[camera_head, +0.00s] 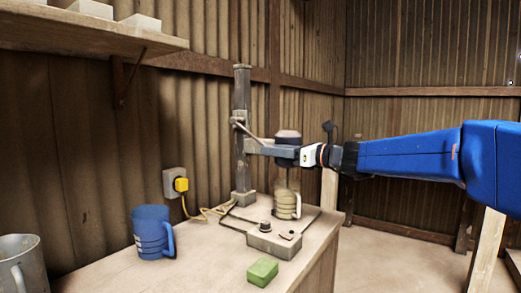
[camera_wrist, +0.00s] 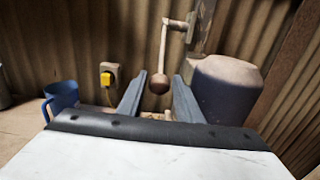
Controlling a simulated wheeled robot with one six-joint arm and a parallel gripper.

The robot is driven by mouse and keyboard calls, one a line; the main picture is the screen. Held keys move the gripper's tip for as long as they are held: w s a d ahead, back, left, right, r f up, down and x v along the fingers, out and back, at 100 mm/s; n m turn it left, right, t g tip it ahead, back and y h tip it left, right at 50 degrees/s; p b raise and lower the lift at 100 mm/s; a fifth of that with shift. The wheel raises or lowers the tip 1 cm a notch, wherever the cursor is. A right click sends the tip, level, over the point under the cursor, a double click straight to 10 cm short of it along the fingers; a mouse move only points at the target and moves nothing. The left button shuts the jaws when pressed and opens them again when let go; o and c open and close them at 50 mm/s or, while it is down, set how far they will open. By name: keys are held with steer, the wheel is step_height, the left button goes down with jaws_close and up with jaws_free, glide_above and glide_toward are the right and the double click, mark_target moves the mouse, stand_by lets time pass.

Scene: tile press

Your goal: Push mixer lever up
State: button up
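The mixer (camera_head: 241,110) stands on the bench, a grey upright post with a side arm and a dark round motor head (camera_head: 288,137). Its lever (camera_wrist: 163,48) hangs down from a pivot at the post and ends in a brown ball knob (camera_wrist: 159,84). In the wrist view the knob shows in the gap between the two fingers of my gripper (camera_wrist: 157,98). The fingers are apart and hold nothing. I cannot tell whether they touch the knob.
A beige jug (camera_head: 287,204) stands under the motor head, behind a control box (camera_head: 274,241). A green block (camera_head: 262,271), a blue mug (camera_head: 151,231) and a grey jug (camera_head: 18,262) are on the bench. A yellow plug (camera_head: 181,184) is in the wall socket. A shelf (camera_head: 85,35) is upper left.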

mark_target(251, 135)
steer(key=shift+x, duration=2.7)
jaws_close()
